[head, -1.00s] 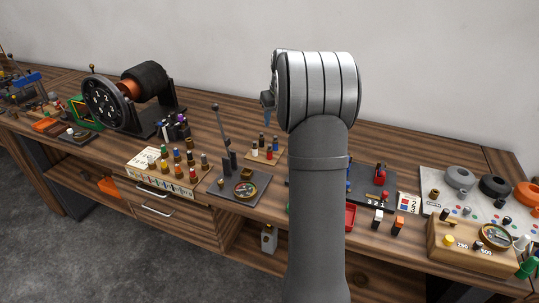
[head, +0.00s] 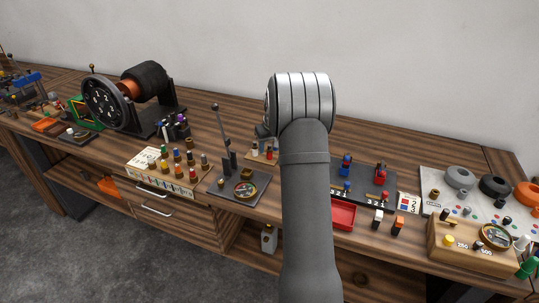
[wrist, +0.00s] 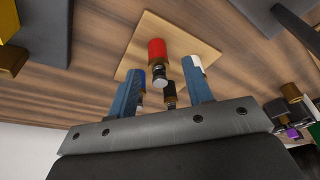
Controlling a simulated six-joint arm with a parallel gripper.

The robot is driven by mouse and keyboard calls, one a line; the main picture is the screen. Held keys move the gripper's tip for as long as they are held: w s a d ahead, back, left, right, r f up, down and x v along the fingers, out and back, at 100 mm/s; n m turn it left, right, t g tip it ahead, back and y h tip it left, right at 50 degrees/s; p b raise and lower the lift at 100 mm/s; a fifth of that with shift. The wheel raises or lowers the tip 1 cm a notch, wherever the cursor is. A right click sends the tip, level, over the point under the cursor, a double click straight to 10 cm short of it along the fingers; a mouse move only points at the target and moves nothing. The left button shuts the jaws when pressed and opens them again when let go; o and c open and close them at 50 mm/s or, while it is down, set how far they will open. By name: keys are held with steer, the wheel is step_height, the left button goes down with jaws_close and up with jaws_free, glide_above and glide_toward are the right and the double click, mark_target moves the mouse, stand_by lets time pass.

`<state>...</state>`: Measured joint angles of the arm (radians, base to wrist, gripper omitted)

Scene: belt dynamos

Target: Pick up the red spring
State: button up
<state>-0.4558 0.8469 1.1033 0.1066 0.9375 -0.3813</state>
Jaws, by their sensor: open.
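A small wooden board (wrist: 190,38) carries red, blue, black and white pieces. The red piece (wrist: 157,49), probably the red spring, has a plain red cylinder and a darker metallic end; no coils can be made out. My gripper (wrist: 164,76) is open, with two blue fingers. In the wrist view the red piece appears beyond and between the fingertips, and nothing is held. In the head view the red piece (head: 269,154) shows small beside my forearm. My gripper is mostly hidden behind my arm there.
The blue piece (wrist: 139,78) and white piece (wrist: 195,63) appear close to the fingers, with the black piece (wrist: 169,92) between them. A lever stand (head: 228,160) is left of the board. A red tray (head: 342,215) lies right of my arm.

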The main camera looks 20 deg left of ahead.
steer(key=shift+f, duration=0.1)
jaws_close()
